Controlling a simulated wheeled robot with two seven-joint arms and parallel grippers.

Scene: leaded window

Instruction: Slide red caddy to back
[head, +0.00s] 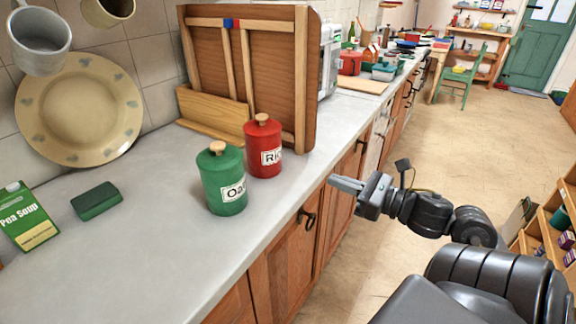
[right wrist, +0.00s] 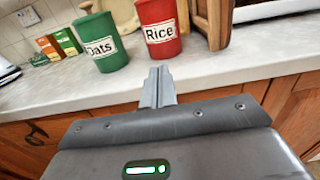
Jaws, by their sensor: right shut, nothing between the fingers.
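The red caddy (head: 263,147), labelled Rice with a wooden knob, stands upright on the grey counter (head: 165,225), close in front of a wooden panel. The green Oats caddy (head: 222,180) stands beside it, nearer me. In the right wrist view the red caddy (right wrist: 160,28) is right of the green one (right wrist: 103,42). My right gripper (head: 335,183) is shut and empty, off the counter's front edge, to the right of both caddies and touching neither. In the right wrist view its fingers (right wrist: 158,78) point toward the counter and the caddies. My left gripper does not show.
The wooden panel (head: 272,85) and a wooden box (head: 212,112) stand behind the red caddy. A green block (head: 97,201), a Pea Soup carton (head: 27,217) and a plate (head: 80,110) are at left. Bare counter lies left of the caddies.

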